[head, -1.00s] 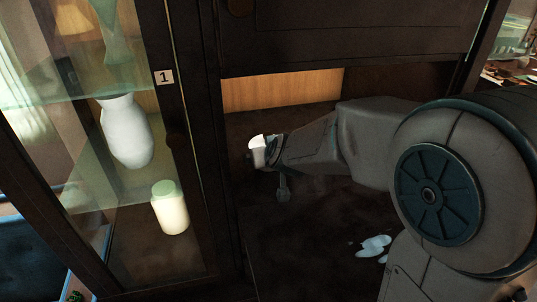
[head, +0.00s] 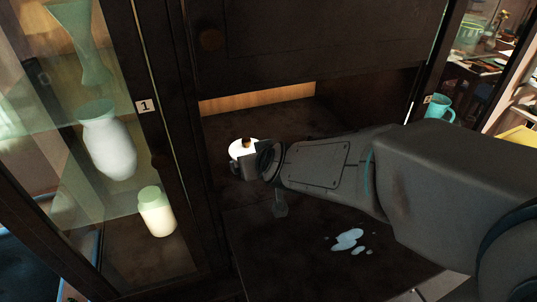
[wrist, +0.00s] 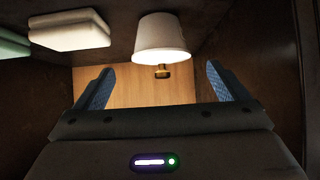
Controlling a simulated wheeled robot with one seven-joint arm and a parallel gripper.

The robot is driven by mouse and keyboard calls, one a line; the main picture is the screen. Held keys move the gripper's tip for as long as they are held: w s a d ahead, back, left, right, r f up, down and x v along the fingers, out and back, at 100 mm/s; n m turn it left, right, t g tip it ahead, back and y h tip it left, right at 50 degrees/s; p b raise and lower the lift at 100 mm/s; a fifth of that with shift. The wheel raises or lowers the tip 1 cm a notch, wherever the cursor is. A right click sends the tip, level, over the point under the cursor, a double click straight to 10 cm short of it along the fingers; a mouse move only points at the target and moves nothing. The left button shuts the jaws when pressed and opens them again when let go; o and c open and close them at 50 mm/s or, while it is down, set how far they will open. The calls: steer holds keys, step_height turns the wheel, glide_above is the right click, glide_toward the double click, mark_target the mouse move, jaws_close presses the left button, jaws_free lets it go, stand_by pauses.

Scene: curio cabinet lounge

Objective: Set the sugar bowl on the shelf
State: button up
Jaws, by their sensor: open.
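The sugar bowl is white and tapered with a brownish knob; in the head view the bowl (head: 240,150) stands on the dark floor of the open cabinet niche, at its left. My gripper (head: 246,166) is in front of it and hides its lower part. In the wrist view, which appears upside down, the bowl (wrist: 160,38) is upright with its knob towards the picture's bottom. My gripper (wrist: 155,80) is open there, its blue-padded fingers wide apart. The bowl is ahead of the fingers, and no contact shows. The dark shelf surface (head: 290,210) extends towards me.
A glass-fronted cabinet section at left holds a white vase (head: 108,150) and a pale lidded jar (head: 156,212). A white block-like thing (wrist: 70,30) and a pale green one (wrist: 12,44) show in the wrist view. A teal mug (head: 440,107) stands at right. A dark panel overhangs the niche.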

steer(key=s+d+m+g+h, duration=0.3)
steer(key=s+d+g, duration=0.3)
steer(key=s+d, duration=0.7)
steer(key=s, duration=0.4)
steer(key=shift+d+f+g, duration=0.3)
steer(key=shift+f, duration=0.05)
